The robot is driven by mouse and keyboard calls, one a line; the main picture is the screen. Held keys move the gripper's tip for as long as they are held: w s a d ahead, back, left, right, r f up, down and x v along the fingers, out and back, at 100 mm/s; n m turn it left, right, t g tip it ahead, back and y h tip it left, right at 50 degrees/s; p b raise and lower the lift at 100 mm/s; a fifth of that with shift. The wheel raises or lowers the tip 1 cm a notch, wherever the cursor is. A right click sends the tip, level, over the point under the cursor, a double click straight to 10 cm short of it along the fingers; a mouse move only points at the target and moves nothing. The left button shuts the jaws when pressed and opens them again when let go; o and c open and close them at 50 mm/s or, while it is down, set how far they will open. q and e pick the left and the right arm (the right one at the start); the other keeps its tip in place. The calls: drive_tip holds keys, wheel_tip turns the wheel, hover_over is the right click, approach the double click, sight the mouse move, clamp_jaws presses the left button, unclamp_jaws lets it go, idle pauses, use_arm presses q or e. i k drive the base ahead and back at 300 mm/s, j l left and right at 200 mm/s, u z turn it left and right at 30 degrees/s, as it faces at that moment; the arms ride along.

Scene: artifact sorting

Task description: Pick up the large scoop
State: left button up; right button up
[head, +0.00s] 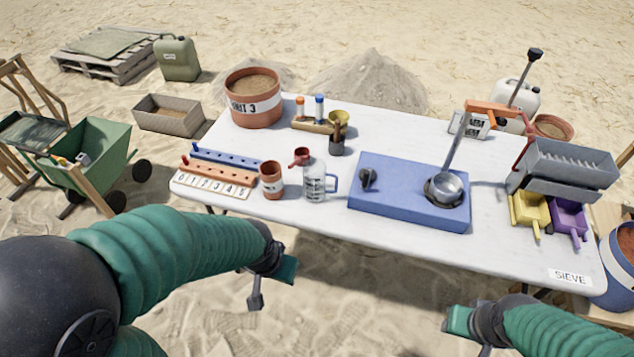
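A large metal scoop with a round grey bowl (447,190) sits on the right part of a blue box (400,212) on the white table. Its long grey handle rises up and to the right, toward an orange piece at the top. A small red scoop (300,157) lies near the table's middle. Yellow (530,212) and purple (569,221) scoops are at the right end. My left gripper (272,284) is open and empty, in front of the table's near edge. My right gripper (468,336) is low at the front right, empty, its fingers seemingly apart.
On the white table (400,140) stand a numbered rack (213,178), a terracotta cup (271,180), a clear jug (315,182) and a large sand-filled pot (254,98). A grey sieve box (565,165) stands at the right. The table's back middle is clear.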

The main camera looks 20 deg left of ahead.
sight(301, 153)
drive_tip(key=i+l+u, duration=0.25)
drive_tip(key=i, duration=0.25)
drive_tip(key=i+l+u, duration=0.1)
drive_tip(key=i+u, duration=0.15)
drive_tip(key=i, duration=0.2)
drive_tip(key=i+l+u, duration=0.2)
drive_tip(key=i+l, duration=0.15)
drive_tip(key=i, duration=0.1)
